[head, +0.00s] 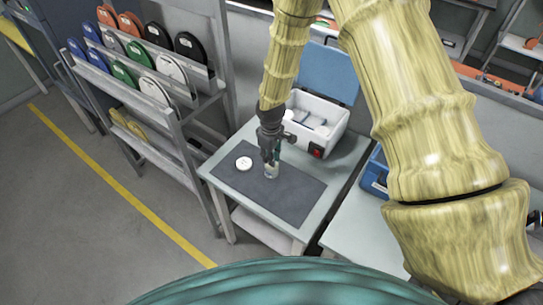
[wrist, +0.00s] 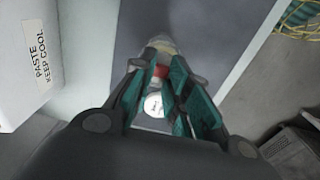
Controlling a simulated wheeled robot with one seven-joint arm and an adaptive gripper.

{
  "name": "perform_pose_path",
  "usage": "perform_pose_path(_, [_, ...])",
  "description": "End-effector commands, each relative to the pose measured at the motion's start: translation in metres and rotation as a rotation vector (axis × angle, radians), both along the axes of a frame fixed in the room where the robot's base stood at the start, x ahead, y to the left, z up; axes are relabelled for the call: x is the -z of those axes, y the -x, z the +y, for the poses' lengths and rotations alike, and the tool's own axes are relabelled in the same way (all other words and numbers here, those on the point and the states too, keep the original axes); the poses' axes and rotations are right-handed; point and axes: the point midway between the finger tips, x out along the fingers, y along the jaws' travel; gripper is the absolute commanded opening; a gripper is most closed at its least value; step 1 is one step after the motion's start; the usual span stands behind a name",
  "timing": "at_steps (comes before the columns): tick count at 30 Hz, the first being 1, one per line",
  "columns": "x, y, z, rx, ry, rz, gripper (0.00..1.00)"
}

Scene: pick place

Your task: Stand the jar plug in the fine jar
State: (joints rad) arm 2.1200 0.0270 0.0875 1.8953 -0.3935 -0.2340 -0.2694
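My gripper (head: 269,157) points down over the dark mat. In the wrist view its green fingers (wrist: 156,68) close around a small piece with a red part, which looks like the jar plug (wrist: 160,71). The fingers hide most of it. A pale, glassy jar (head: 271,172), which looks like the fine jar, stands upright on the mat at the fingertips. It also shows just past the fingertips in the wrist view (wrist: 160,43). I cannot tell whether the plug touches the jar or is inside its mouth.
A white round disc (head: 243,163) lies on the mat (head: 292,193), left of the jar; a white disc also shows between the fingers (wrist: 153,104). An open white box (head: 318,124) with a blue lid stands behind. A rack (head: 150,75) of coloured discs is at left. The mat's front is clear.

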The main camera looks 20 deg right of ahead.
Motion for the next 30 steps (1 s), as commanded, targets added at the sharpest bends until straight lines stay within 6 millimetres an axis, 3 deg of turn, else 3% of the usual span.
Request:
perform_pose_path(1, [0.0144, 0.0102, 0.0015, -0.001, -0.001, 0.019, 0.29])
perform_pose_path(3, [0.0144, 0.0103, 0.0014, -0.001, -0.001, 0.019, 0.42])
perform_pose_path(22, [0.0089, 0.0070, -0.0007, 0.001, 0.000, 0.014, 0.42])
perform_pose_path(30, [0.0079, 0.0055, -0.0005, 0.001, 0.000, 0.011, 0.32])
